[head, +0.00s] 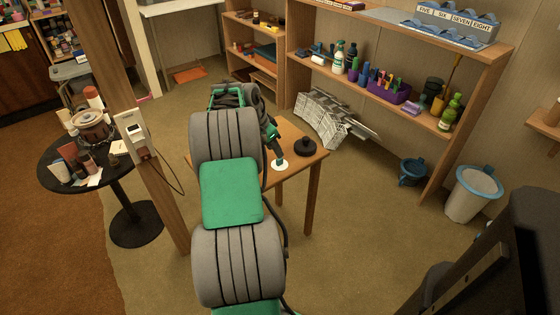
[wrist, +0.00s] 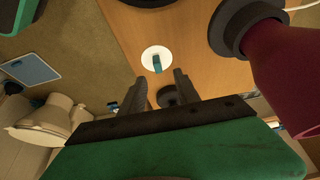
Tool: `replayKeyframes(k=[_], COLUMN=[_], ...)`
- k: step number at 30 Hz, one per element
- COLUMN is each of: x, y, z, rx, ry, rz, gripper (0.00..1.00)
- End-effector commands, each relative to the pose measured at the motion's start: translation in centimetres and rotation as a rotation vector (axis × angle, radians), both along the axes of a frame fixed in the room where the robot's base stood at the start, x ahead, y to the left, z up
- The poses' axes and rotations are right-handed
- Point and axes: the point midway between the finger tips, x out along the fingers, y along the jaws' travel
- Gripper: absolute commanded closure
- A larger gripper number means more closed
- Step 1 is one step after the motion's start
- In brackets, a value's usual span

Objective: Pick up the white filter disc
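The white filter disc (wrist: 148,52) lies flat on the wooden table, with a small teal piece (wrist: 157,64) at its middle. In the head view the disc (head: 279,165) is near the table's front edge, just right of my arm, with a dark and green upright shape above it. My gripper (wrist: 160,78) is open in the wrist view, its two dark fingers apart. The disc lies beyond the fingertips, not between them. A dark round thing (wrist: 172,96) shows between the fingers.
A maroon object with a black collar (wrist: 270,45) is close on the right in the wrist view. A black knobbed disc (head: 305,148) sits on the wooden table (head: 300,130) right of the filter disc. A wooden post (head: 150,170) and round black table (head: 60,185) stand left.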

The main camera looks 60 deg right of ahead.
Motion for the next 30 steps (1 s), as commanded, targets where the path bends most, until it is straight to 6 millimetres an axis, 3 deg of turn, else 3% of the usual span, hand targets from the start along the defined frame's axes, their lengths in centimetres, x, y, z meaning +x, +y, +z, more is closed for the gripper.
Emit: replayKeyframes(k=[10,17,30], x=[-1.1,-1.1,-1.1], y=[-1.2,-1.4,-1.4], z=[-5.3,-5.6,-5.6], rx=[0.002,0.001,0.001], ry=[0.001,-0.001,-0.001], rz=[0.005,0.008,0.008], gripper=[0.62,0.62,0.96])
